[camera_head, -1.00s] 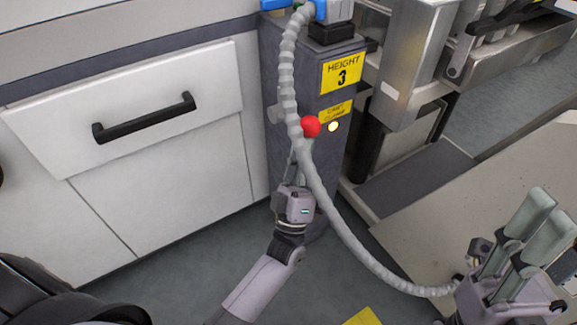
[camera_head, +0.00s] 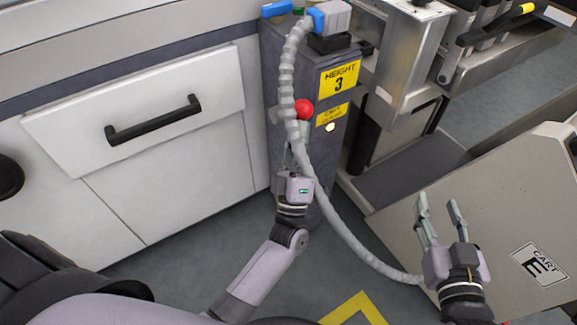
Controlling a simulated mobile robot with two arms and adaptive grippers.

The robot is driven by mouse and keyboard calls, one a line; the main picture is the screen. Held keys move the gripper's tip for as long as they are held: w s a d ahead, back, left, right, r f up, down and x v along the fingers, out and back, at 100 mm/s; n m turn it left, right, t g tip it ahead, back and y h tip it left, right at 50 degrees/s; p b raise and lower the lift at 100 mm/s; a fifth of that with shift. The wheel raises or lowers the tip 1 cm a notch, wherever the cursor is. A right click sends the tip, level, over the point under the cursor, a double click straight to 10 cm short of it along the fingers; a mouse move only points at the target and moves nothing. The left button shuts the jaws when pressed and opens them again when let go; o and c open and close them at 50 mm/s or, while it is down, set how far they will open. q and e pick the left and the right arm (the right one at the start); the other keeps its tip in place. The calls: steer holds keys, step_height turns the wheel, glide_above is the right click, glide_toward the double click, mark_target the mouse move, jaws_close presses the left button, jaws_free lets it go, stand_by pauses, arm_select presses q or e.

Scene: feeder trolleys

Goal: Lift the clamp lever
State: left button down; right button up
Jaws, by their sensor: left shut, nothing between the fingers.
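The clamp lever's red ball knob (camera_head: 304,109) is on the grey post (camera_head: 268,85), left of a small yellow label (camera_head: 332,114) and a lit round lamp (camera_head: 330,127). My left gripper (camera_head: 298,143) is shut just below the knob, with nothing between its fingers. The corrugated hose partly covers its fingertips and the lever's arm, so I cannot tell whether they touch the lever. My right gripper (camera_head: 440,205) is open and empty in front of the beige cart panel at the lower right.
A grey corrugated hose (camera_head: 318,190) hangs in front of the post and runs toward my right gripper. White cabinets (camera_head: 165,190) stand at left. A metal frame (camera_head: 412,50) stands right of the post. A panel labelled CART E (camera_head: 480,180) is at right. Grey floor lies between.

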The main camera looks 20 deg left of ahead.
arm_select(q)
steer(key=shift+w+a+r+p, duration=0.2)
steer(key=shift+r+p, duration=0.25)
steer(key=shift+r, duration=0.15)
steer(key=shift+a+r, duration=0.1)
steer(key=shift+r, duration=0.15)
arm_select(e)
step_height(320, 180, down, 6)
steer(key=s+d+g+h, duration=0.1)
steer(key=s+g, duration=0.2)
steer(key=g, duration=0.1)
steer(key=shift+d, duration=0.3)
arm_select(q)
steer(key=shift+r, duration=0.1)
